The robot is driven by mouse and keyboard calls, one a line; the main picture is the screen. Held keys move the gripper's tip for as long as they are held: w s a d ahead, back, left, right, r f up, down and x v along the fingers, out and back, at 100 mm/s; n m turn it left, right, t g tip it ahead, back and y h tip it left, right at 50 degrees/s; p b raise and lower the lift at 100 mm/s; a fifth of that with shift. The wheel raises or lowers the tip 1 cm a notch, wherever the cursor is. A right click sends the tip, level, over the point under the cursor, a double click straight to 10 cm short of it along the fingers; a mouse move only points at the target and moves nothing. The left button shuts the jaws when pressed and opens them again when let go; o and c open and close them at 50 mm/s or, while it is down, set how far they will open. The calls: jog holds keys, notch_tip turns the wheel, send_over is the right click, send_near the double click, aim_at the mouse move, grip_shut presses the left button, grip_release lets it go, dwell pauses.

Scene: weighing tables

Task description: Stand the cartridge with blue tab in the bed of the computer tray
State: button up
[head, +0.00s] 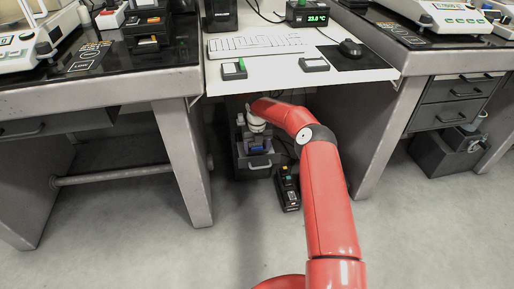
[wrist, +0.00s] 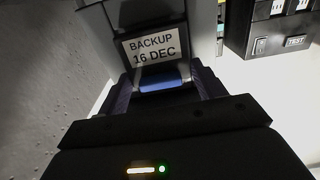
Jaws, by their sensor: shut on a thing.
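My gripper (wrist: 163,92) is shut on the cartridge with blue tab (wrist: 160,82). The blue tab shows between the two fingers in the wrist view. A white label reading "BACKUP 16 DEC" sits just beyond the tab, and a dark body shows past it. In the head view my arm reaches down under the white desk, and my gripper (head: 257,144) is over a dark grey computer case (head: 241,163) on the floor. Grey walls flank the label in the wrist view. The tray's bed is hidden, and I cannot tell whether the cartridge touches it.
A black power unit (head: 287,188) with coloured parts stands on the floor right of the case; its sockets and TEST button (wrist: 295,41) show in the wrist view. The white desk (head: 300,76) overhangs the case. Table legs stand either side. Front floor is free except for my arm.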

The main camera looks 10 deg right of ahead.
jog(key=shift+f+b, duration=0.4)
dwell(0.3)
jog(key=o, duration=1.2)
jog(key=shift+o, duration=0.2)
jog(key=shift+r, duration=0.1)
